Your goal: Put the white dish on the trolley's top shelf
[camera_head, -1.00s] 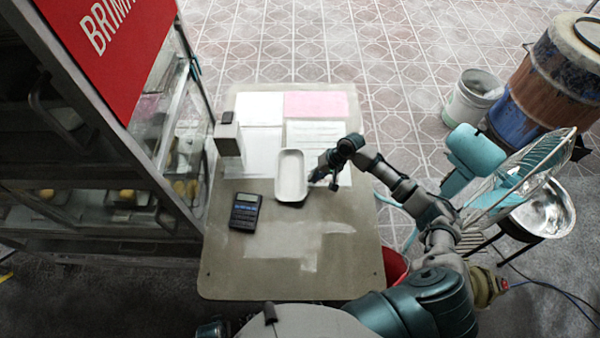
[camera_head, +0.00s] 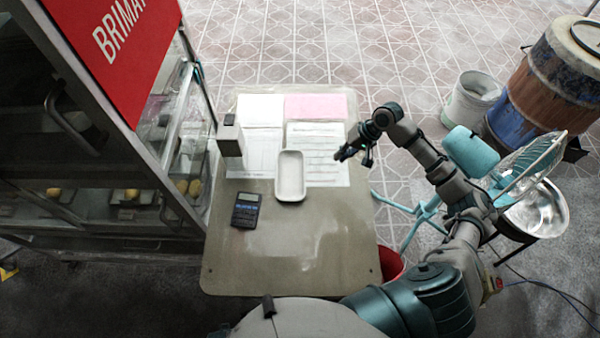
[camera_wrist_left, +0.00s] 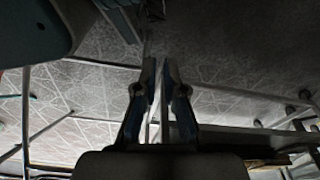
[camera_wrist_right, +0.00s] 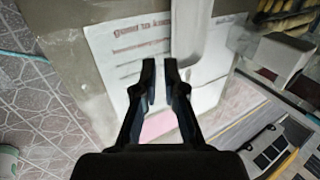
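The white dish (camera_head: 290,176) is a narrow, empty rectangular tray lying on a grey tabletop (camera_head: 300,250), partly over printed papers. My right gripper (camera_head: 354,158) is open and empty, to the right of the dish and apart from it, above the table's right edge. In the right wrist view the dish (camera_wrist_right: 188,35) shows at the top, beyond the fingertips (camera_wrist_right: 160,68). My left gripper shows only in the left wrist view (camera_wrist_left: 161,70), its fingers apart with nothing between them, over dim floor. I cannot identify a trolley for certain.
A calculator (camera_head: 246,211) lies left of the dish; a grey box (camera_head: 230,140) stands behind it. A glass display case (camera_head: 150,140) rises at left. A fan (camera_head: 525,165), white bucket (camera_head: 470,98) and barrel (camera_head: 545,80) stand at right. The table's front is clear.

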